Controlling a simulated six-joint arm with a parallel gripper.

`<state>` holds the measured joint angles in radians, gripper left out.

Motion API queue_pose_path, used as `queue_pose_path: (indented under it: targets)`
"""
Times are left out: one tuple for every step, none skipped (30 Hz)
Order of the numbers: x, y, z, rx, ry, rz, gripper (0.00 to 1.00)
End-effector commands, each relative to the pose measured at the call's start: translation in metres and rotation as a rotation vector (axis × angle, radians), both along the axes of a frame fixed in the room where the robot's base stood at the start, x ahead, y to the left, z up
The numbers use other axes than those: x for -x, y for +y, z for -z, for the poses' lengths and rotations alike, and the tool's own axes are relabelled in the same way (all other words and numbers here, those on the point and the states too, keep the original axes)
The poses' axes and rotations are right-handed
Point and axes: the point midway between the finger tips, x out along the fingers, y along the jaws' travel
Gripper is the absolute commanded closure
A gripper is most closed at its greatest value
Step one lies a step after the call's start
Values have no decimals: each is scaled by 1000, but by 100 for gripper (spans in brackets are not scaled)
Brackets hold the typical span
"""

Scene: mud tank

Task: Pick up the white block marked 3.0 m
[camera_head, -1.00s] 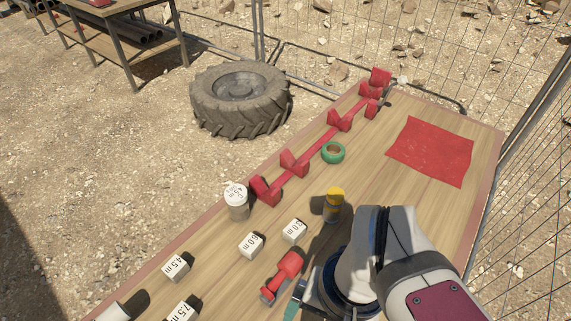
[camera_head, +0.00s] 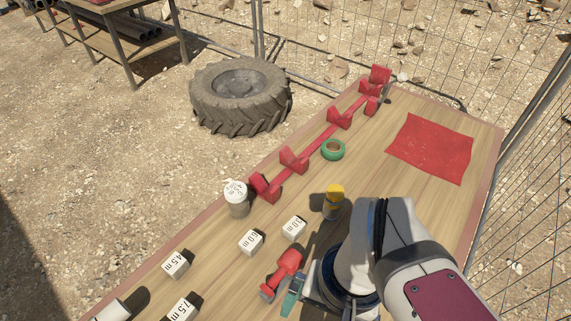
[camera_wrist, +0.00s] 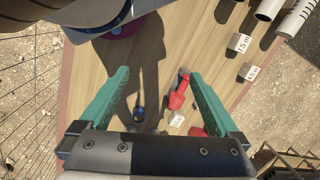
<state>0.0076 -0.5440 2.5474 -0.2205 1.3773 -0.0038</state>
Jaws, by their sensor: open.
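The white block marked 3.0 m (camera_head: 293,229) stands on the wooden table, left of the yellow-topped bottle (camera_head: 334,202). In the wrist view a small white block (camera_wrist: 177,119) that seems to be the same one shows beyond the red tool, between the fingers in the picture; its label is too small to read. My gripper (camera_wrist: 156,75) is open and empty, its two green fingers spread apart above the table. In the head view only a green finger (camera_head: 293,294) shows beside the red tool, nearer the camera than the block.
A red tool (camera_head: 283,273) lies just in front of the block. Another white block (camera_head: 250,242) stands close to its left, with blocks marked 4.5 m (camera_head: 175,264) and 7.5 m (camera_head: 183,309) farther left. A white-lidded jar (camera_head: 236,198), red rack (camera_head: 293,162) and green tape roll (camera_head: 333,149) stand behind.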

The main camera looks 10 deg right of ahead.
Motion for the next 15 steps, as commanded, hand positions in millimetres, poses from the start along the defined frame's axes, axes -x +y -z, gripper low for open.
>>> queue_pose_path:
  targets:
    - [-14,-1,-4,7,-4,-54,3]
    - [-28,-3,-7,13,-11,-113,3]
    - [-53,-4,-10,26,-24,-218,3]
    - [-76,-6,-11,37,-34,-314,3]
    - [-100,-7,-10,49,-46,-415,3]
    - [-132,-9,-6,63,-60,-550,3]
    - [-155,-9,0,73,-70,-647,3]
    - [-177,-9,6,83,-78,-742,3]
    - [-203,-9,16,94,-87,-857,3]
    - [-219,-9,24,101,-93,-932,3]
    - [-234,-8,32,107,-98,-1000,3]
    - [-249,-8,41,113,-103,-1075,3]
    - [-258,-8,47,118,-105,-1119,3]
    - [-264,-7,52,121,-107,-1153,3]
    - [-270,-7,57,124,-110,-1184,3]
